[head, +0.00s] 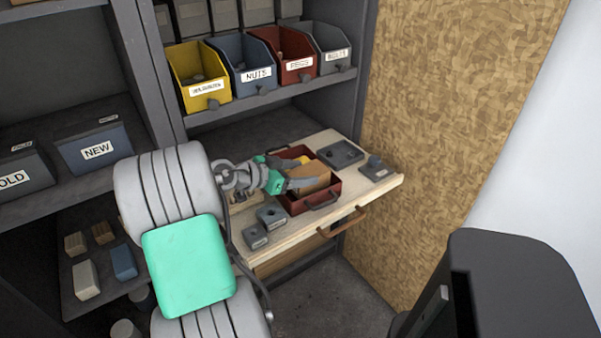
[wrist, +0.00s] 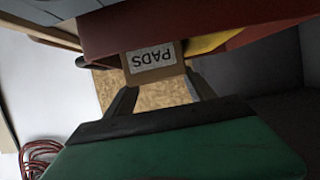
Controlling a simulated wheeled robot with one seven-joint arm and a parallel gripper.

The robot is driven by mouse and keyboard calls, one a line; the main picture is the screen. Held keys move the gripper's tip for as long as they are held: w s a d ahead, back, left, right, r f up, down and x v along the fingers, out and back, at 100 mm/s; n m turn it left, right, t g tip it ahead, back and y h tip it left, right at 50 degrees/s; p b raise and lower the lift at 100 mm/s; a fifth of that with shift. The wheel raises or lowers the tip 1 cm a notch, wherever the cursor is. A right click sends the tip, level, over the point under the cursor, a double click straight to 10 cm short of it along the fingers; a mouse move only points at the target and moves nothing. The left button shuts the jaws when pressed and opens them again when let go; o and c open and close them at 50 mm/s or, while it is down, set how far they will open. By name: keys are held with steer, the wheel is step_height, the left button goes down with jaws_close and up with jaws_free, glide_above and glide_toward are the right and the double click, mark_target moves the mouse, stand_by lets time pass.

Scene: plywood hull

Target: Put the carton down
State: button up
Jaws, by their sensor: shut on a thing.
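A brown carton (head: 311,177) shows in the head view at the red tray (head: 322,197) on the pull-out wooden board. In the wrist view the carton (wrist: 154,62) has a white label reading PADS, upside down. My gripper (head: 297,177) is shut on the carton, with one finger on either side of it; the fingers (wrist: 163,88) also show in the wrist view. The carton overlaps the tray in the head view. I cannot tell whether its underside touches the tray floor. A yellow thing (head: 303,160) is beside it in the tray.
Grey blocks (head: 271,215) stand on the board (head: 385,188) in front of the tray, with a dark grey holder (head: 340,154) behind it. Labelled bins (head: 258,77) line the shelf above. A plywood wall (head: 440,110) rises on the right. My arm hides part of the board.

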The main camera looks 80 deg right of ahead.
steer(key=shift+f, duration=0.15)
steer(key=o, duration=1.7)
steer(key=shift+c, duration=0.2)
